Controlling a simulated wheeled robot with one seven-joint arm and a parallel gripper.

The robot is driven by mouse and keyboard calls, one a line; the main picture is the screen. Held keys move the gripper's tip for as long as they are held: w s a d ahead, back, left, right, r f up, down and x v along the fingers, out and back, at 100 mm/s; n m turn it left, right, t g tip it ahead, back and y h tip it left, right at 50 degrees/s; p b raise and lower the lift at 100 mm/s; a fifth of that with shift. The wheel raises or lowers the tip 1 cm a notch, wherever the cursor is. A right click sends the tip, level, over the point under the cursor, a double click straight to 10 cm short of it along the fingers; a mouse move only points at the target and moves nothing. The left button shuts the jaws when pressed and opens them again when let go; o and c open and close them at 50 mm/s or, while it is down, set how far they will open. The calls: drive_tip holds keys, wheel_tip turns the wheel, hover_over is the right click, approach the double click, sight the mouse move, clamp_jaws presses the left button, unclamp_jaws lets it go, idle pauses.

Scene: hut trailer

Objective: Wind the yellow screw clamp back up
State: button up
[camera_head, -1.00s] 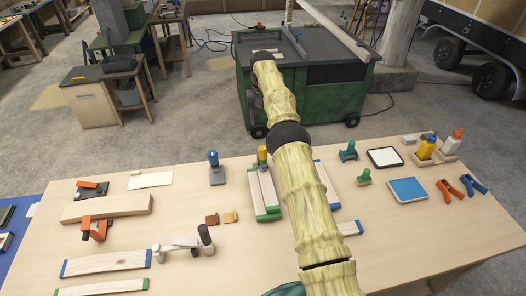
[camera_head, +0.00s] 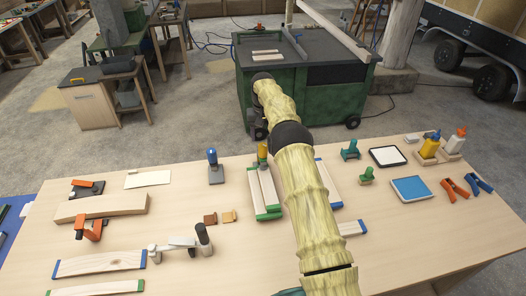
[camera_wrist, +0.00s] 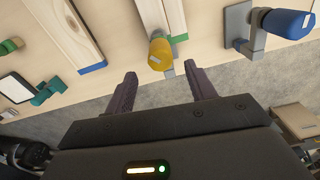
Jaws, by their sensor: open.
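The lower part of the clamp is hidden behind the handle in the wrist view.
A blue-handled clamp (camera_head: 213,167) stands to the left of the yellow one; it also shows at right in the wrist view (camera_wrist: 285,23). Green clamps (camera_head: 350,150) stand to the right. A green machine cabinet (camera_head: 320,95) stands beyond the table. Bare tabletop lies at front right.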

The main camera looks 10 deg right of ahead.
sight(263, 144)
wheel_tip(263, 144, down, 8)
drive_tip(key=shift+f+p, duration=0.1)
drive_tip(key=shift+p, duration=1.1)
drive_tip(key=shift+c, duration=0.4)
drive_tip(key=c, duration=0.9)
drive_tip(key=shift+n+b, duration=0.4)
drive_tip(key=shift+b, duration=0.15)
